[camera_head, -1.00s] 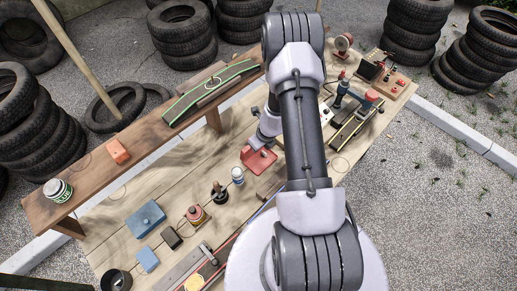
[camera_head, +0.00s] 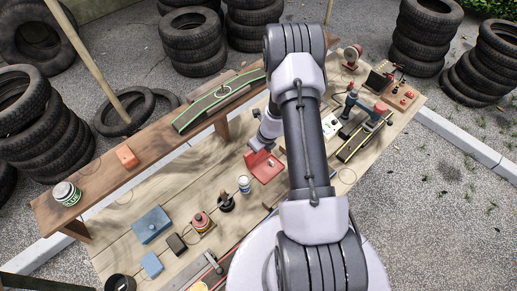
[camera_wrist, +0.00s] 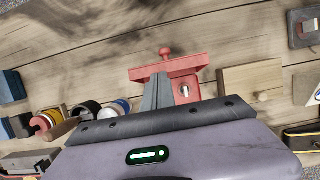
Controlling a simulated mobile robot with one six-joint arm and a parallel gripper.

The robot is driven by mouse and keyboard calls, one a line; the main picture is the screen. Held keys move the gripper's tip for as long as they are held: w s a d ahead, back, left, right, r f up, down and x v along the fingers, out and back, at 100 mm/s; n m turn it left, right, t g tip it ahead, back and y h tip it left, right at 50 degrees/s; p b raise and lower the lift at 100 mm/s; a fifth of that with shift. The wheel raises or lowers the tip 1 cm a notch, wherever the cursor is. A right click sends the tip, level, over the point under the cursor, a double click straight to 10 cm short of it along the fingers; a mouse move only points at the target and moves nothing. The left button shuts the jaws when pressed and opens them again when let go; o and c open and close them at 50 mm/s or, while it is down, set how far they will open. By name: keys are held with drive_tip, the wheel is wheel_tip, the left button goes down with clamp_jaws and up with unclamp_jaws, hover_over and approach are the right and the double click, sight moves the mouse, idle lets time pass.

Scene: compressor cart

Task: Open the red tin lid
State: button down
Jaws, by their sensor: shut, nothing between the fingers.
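The red tin (camera_head: 268,172) sits on the wooden bench near its middle, left of my arm. In the wrist view the red tin (camera_wrist: 187,88) shows a wide flat red edge, a small red knob on its far side and a pale metal piece on its front. Whether the lid is raised cannot be told clearly. My gripper (camera_head: 260,145) is just above and behind the tin in the head view. In the wrist view the gripper's grey fingers (camera_wrist: 157,92) are together and overlap the tin's left part. Contact with the tin cannot be told.
A white-blue can (camera_head: 244,184), a black pot (camera_head: 227,204) and a blue box (camera_head: 151,225) stand left of the tin. A wooden block (camera_wrist: 252,80) lies close to its right in the wrist view. A raised shelf (camera_head: 98,181) runs along the back.

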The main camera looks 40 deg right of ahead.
drive_tip(key=shift+w+r, duration=0.1)
drive_tip(key=a+p+v, duration=0.1)
drive_tip(key=p+v, duration=0.5)
drive_tip(key=v, duration=1.1)
drive_tip(key=shift+d, duration=0.4)
